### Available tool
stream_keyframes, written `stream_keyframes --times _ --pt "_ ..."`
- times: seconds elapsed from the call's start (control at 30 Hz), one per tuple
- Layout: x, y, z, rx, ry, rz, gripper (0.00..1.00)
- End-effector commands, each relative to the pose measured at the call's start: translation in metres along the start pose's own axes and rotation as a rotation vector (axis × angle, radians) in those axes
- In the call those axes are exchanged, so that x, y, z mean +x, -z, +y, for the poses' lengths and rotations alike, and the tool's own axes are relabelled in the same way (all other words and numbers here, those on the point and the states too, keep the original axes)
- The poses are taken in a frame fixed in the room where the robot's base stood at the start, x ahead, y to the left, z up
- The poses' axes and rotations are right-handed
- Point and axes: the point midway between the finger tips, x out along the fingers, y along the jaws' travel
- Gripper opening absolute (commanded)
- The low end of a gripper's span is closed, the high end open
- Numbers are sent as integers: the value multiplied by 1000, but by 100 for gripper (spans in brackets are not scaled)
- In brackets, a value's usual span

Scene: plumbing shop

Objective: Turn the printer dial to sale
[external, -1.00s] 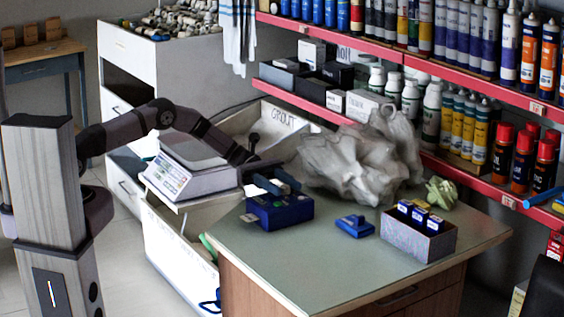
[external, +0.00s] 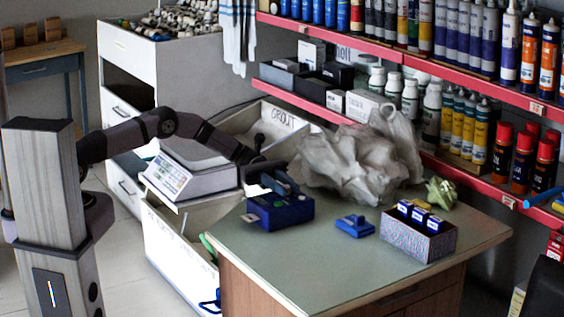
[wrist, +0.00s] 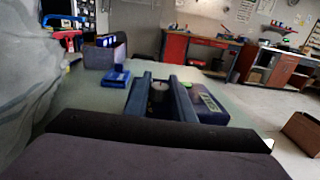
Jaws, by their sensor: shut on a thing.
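The blue label printer (external: 279,210) sits on the counter's left end. In the wrist view the printer (wrist: 208,104) shows ahead and to the right, with a light label on its top. My gripper (external: 284,184) is over the printer's top. In the wrist view its two dark blue fingers (wrist: 160,88) close on the small grey dial (wrist: 159,92) between them. The dial's marking cannot be read, and the dial is hidden in the external view.
A blue stapler-like item (external: 355,226) and a grey box of blue packs (external: 417,236) stand right of the printer. A crumpled plastic bag (external: 355,160) lies behind it. A scale (external: 185,175) stands left. The counter's front (external: 300,265) is clear.

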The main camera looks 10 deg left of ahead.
Motion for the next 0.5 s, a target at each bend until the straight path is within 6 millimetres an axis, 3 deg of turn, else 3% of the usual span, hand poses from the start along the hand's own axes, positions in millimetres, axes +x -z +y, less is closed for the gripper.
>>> stream_keyframes --times 0.03,0.5 --pt "0 7 1 6 21 -2 0" --pt "0 3 3 5 155 -5 0"
